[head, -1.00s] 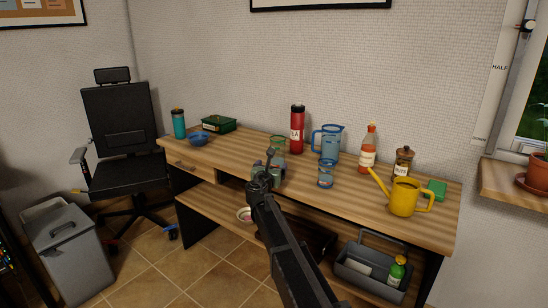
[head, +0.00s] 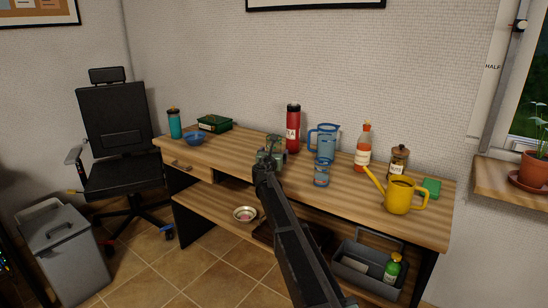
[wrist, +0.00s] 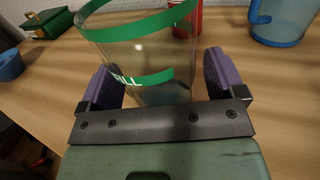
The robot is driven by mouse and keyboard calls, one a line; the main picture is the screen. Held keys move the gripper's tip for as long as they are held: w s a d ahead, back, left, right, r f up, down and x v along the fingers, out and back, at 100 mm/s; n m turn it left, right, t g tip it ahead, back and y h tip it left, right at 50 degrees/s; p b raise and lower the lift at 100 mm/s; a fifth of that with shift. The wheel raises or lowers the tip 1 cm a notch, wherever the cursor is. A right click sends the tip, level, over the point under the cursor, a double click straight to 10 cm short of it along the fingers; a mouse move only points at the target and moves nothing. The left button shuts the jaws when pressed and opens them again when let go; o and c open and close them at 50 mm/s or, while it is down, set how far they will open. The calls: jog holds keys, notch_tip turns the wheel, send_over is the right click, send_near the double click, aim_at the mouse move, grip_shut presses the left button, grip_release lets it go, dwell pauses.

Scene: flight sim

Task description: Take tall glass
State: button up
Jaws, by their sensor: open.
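A clear glass with green bands and a white-lettered label (wrist: 150,50) stands upright on the desk in the wrist view. In the head view the glass (head: 277,140) is partly hidden behind my gripper (head: 269,156). In the wrist view my gripper (wrist: 163,85) is open, with one purple-padded finger on each side of the glass. Gaps show between the pads and the glass, and its lower part is between them. A shorter blue-banded glass (head: 321,174) stands to the right in the head view.
A blue pitcher (head: 325,143) and red bottle (head: 293,128) stand behind. A sauce bottle (head: 363,146), a jar (head: 398,162) and a yellow watering can (head: 399,198) are to the right. A blue bowl (head: 194,139) and green box (head: 214,124) are to the left. Bare desk lies between.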

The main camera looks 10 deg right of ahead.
jog(key=shift+s, duration=0.1)
jog(key=shift+c, duration=0.5)
jog(key=c, duration=1.1)
jog(key=shift+r, duration=0.1)
notch_tip(320, 180, up, 20)
jog(key=p, duration=2)
